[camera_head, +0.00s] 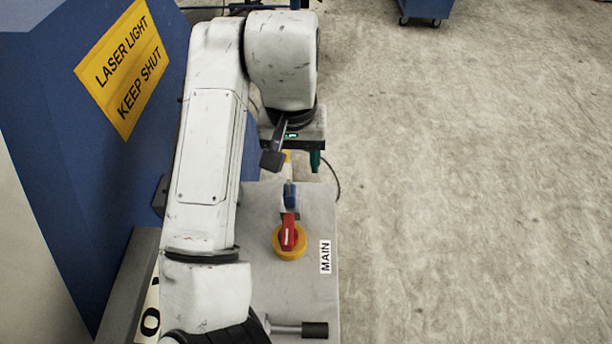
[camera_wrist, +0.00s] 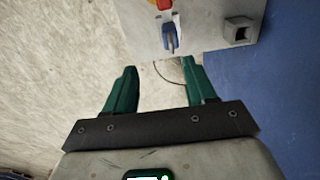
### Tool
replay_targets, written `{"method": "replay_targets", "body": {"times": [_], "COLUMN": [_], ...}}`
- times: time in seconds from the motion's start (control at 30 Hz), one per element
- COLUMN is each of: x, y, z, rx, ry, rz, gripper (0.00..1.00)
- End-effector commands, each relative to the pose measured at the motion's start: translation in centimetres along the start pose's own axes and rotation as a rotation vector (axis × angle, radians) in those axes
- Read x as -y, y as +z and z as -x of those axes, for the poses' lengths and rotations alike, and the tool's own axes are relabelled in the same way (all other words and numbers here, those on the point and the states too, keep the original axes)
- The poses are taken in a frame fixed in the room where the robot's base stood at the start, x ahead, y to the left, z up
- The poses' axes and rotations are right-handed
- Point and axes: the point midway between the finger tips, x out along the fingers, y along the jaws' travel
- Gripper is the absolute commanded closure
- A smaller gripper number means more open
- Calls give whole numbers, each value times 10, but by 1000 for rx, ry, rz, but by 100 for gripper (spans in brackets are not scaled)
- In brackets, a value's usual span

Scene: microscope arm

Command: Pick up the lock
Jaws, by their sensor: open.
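The lock (camera_head: 290,195) is a small blue piece on the grey panel in the head view, just beyond the red handle of a round yellow switch (camera_head: 290,245). In the wrist view the lock (camera_wrist: 169,38) is at the top, a little right of centre, close to the panel's edge. My gripper (camera_wrist: 160,68) has two green fingers spread wide with nothing between them. The lock lies ahead of the fingertips, apart from them. In the head view only one green finger shows clearly, beyond the lock; the other is hidden or unclear.
The grey panel (camera_head: 265,285) carries a MAIN label (camera_head: 325,257) and a dark-ended handle (camera_head: 314,330). A blue cabinet (camera_head: 60,130) with a yellow laser sign (camera_head: 122,68) stands at the left. A square socket (camera_wrist: 238,31) sits right of the lock. Open floor (camera_head: 480,190) lies right.

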Motion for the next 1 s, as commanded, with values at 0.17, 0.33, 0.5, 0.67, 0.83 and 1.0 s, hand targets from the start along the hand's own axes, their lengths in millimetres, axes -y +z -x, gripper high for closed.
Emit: {"method": "replay_targets", "body": {"times": [0.17, 0.33, 0.5, 0.67, 0.83, 1.0], "x": [24, 25, 25, 25, 24, 24], "y": [11, 13, 13, 13, 14, 15], "z": [6, -17, -39, -48, -67, -91], "rx": [36, 38, 36, 34, 37, 36], "ry": [-22, -19, -21, -21, -21, -21], "rz": [30, 31, 30, 30, 30, 30], "gripper": [45, 45, 45, 45, 45, 45]}}
